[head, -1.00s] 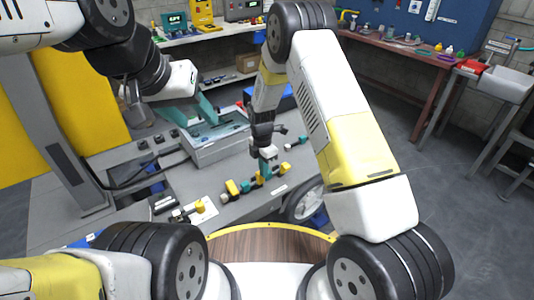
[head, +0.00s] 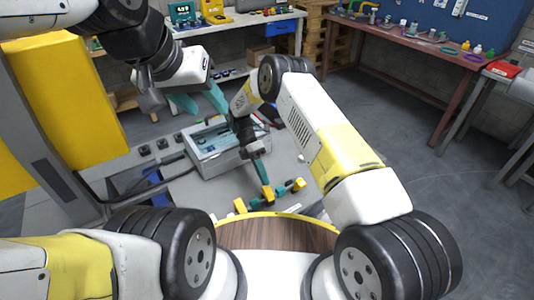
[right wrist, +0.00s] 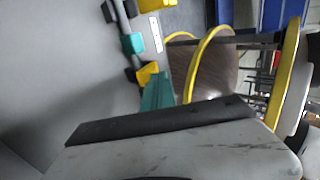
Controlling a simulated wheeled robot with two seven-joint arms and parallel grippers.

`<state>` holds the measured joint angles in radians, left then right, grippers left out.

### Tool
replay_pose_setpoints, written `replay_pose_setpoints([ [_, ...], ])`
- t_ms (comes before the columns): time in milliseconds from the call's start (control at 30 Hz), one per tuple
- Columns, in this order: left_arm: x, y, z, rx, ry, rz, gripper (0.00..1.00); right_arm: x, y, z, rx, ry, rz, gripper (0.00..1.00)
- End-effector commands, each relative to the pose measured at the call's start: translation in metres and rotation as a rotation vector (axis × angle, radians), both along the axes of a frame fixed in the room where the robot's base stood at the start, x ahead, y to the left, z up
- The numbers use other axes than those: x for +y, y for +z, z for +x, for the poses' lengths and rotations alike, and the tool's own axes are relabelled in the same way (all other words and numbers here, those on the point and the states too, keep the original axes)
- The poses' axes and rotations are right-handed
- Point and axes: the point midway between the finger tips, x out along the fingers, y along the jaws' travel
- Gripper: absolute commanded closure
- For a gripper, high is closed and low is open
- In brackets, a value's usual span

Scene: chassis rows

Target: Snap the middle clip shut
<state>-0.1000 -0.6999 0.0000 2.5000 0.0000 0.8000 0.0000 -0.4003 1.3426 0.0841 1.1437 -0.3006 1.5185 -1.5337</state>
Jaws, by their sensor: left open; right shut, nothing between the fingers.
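A row of yellow and teal clip parts lies on a dark rail on the grey bench. The middle clip's yellow part (head: 268,193) is directly under the tip of my right gripper (head: 263,178). The right gripper's teal fingers are shut with nothing between them, at or just above the clip; I cannot tell if they touch. In the right wrist view, the fingers (right wrist: 158,92) are beside a yellow part (right wrist: 147,73). Whether this clip is closed is too small to tell.
A yellow end part (head: 299,184) and another yellow part (head: 240,205) flank the middle clip. A red-brown workbench (head: 418,58) stands at the back right.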

Motion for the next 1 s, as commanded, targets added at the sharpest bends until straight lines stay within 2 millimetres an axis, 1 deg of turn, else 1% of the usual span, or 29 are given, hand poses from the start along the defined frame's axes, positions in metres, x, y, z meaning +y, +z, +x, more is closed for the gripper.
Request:
replay_pose_setpoints([
  [267, 0.0, 0.0, 0.0, 0.0, 0.0, 0.0, 0.53, 0.0, 0.0, 0.0, 0.0, 0.001, 0.001, 1.0],
  [633, 0.0, 0.0, 0.0, 0.0, 0.0, 0.0, 0.53, 0.0, 0.015, 0.0, -0.001, 0.001, 0.002, 1.0],
  [1000, 0.0, 0.0, 0.0, 0.0, 0.0, 0.0, 0.53, 0.0, 0.017, 0.0, -0.001, 0.001, 0.002, 1.0],
])
